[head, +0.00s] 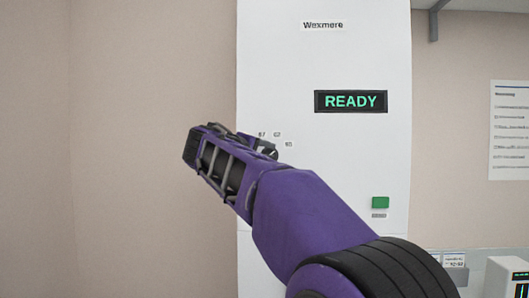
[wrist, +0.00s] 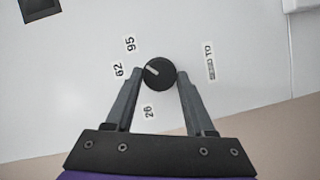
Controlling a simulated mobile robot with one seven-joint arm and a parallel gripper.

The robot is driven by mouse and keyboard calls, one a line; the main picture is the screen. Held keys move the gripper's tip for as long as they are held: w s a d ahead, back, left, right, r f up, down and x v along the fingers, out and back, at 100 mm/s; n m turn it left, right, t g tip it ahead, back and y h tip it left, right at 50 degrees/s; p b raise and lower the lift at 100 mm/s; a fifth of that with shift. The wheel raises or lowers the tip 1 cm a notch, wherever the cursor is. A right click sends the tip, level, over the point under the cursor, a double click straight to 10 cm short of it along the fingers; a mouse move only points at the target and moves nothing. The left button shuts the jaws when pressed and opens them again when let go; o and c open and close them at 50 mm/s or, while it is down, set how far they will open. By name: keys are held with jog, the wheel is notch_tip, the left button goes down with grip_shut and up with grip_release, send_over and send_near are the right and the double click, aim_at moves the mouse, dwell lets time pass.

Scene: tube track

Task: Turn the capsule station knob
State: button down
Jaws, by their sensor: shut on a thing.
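The knob (wrist: 159,74) is a round black dial with a white pointer mark, on the white station panel (head: 320,60). In the wrist view the mark points left and slightly up, to the side of the 62 (wrist: 118,69) and 95 (wrist: 130,43) labels; I cannot tell which it lines up with. Another number label (wrist: 148,111) sits below the knob. My gripper (wrist: 162,75) is shut on the knob, one finger on each side. In the head view my purple arm and gripper (head: 268,151) mostly cover the knob.
A display (head: 351,101) reads READY above the knob. A green button (head: 380,202) is at the panel's lower right. A "SEND TO" label (wrist: 209,60) is right of the knob in the wrist view. A paper notice (head: 509,130) hangs on the right wall.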

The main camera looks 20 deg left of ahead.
jog(key=shift+r+m+g+y, duration=0.15)
jog(key=shift+m+g+y, duration=0.2)
jog(key=shift+m, duration=0.55)
jog(key=shift+p, duration=0.3)
jog(key=shift+c, duration=1.3)
grip_release()
jog(key=b+v, duration=0.2)
jog(key=v, duration=1.5)
jog(key=shift+s, duration=0.15)
